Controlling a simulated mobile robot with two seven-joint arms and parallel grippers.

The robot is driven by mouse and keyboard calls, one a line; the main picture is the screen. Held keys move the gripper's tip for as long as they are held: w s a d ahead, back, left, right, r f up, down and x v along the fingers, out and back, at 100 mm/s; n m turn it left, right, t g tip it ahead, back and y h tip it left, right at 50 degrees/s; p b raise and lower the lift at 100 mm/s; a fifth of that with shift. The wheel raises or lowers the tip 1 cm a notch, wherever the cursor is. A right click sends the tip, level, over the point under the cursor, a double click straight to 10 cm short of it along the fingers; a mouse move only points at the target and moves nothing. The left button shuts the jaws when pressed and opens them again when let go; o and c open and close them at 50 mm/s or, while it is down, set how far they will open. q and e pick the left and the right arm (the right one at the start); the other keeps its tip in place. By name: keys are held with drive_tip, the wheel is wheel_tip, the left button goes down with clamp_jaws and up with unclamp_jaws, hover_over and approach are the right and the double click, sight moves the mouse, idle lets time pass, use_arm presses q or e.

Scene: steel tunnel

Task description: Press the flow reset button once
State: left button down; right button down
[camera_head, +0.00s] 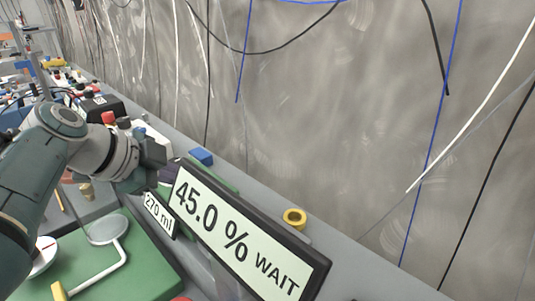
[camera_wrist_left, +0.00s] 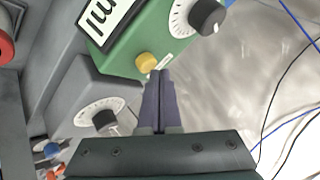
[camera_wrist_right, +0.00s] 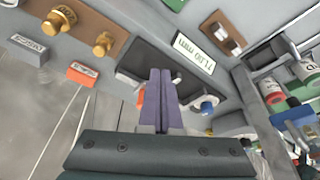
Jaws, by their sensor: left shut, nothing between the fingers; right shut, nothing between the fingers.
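I cannot read any button label as flow reset. In the left wrist view a round yellow button (camera_wrist_left: 147,62) sits on a green box (camera_wrist_left: 118,62), with a small unreadable label beside it. My left gripper (camera_wrist_left: 159,73) is shut and empty, its tips just below and right of that button in the picture; I cannot tell if they touch. In the head view the left arm comes in from the left, its hand partly behind a display reading 45.0 % WAIT (camera_head: 236,236). My right gripper (camera_wrist_right: 160,72) is shut and empty near a panel with a blue knob (camera_wrist_right: 206,106).
The green box has a dial with a black knob (camera_wrist_left: 208,17). A grey box with another black knob (camera_wrist_left: 104,120) stands beside it. A yellow ring (camera_head: 295,218) lies by the wall. Cables hang on the wall.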

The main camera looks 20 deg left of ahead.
use_arm(q)
drive_tip(key=shift+f+b, duration=0.45)
drive_tip(key=shift+f, duration=0.05)
idle(0.4)
drive_tip(key=shift+r, duration=0.1)
drive_tip(key=shift+r+p, duration=0.8)
drive_tip(key=shift+p, duration=0.1)
wheel_tip(320, 180, up, 5)
drive_tip(key=p, duration=0.4)
drive_tip(key=shift+p, duration=0.35)
idle(0.3)
